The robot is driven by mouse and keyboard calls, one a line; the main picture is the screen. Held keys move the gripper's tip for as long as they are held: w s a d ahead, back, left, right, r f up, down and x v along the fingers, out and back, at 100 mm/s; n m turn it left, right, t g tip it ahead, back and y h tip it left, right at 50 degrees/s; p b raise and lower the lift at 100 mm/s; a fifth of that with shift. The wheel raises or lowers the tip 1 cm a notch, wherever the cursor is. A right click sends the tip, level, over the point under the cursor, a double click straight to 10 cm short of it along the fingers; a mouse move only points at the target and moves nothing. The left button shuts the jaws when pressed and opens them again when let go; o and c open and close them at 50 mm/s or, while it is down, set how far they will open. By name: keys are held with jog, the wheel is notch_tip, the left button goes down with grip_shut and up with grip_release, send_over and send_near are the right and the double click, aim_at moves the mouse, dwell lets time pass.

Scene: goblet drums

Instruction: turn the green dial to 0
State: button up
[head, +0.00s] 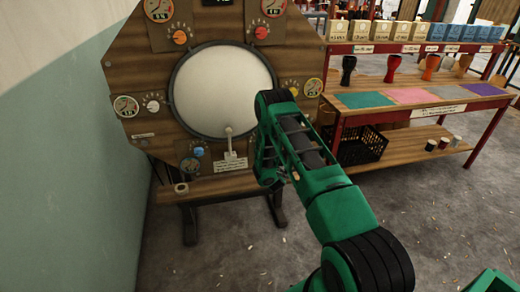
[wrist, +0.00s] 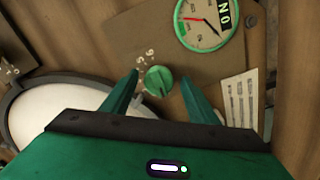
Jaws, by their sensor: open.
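The green dial (wrist: 158,80) is a small round knob on a brown plate, with a short pointer mark near its lower edge. My gripper (wrist: 159,76) is open, with one green finger on each side of the dial in the wrist view. I cannot tell whether either finger touches it. A green-rimmed gauge (wrist: 207,20) with a red and a black needle is above and to the right of the dial. In the head view my arm hides the green dial and the gripper's tips.
The wooden panel (head: 127,67) carries a white round drum face (head: 222,90), a red dial (head: 261,33), an orange dial (head: 180,37), a blue dial (head: 198,151) and a yellow dial (head: 293,91). A lever (head: 229,140) stands below the drum face. A shelf table (head: 450,94) is at the right.

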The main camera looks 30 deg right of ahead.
jog(key=v, duration=1)
jog(key=shift+s, duration=0.35)
jog(key=d+r+m+g+h, duration=0.2)
jog(key=d+r+m+g, duration=0.25)
jog(key=d+r, duration=0.45)
jog(key=s+d+r+m+g, duration=0.1)
jog(key=s+r+m+g, duration=0.4)
jog(key=s+r, duration=0.6)
jog(key=s+a+r+m+g+y, duration=0.2)
jog(key=s+a, duration=0.4)
jog(key=s, duration=0.6)
jog(key=s+a+r+m+g+y, duration=0.2)
jog(key=s+a+r, duration=0.3)
jog(key=s, duration=0.8)
jog(key=s+a+r+m+g+y, duration=0.2)
jog(key=s+a, duration=0.5)
jog(key=s, duration=0.5)
jog(key=shift+s+a+r+g+y, duration=0.2)
jog(key=shift+a+r+g+y, duration=0.15)
jog(key=shift+r+g+y, duration=0.4)
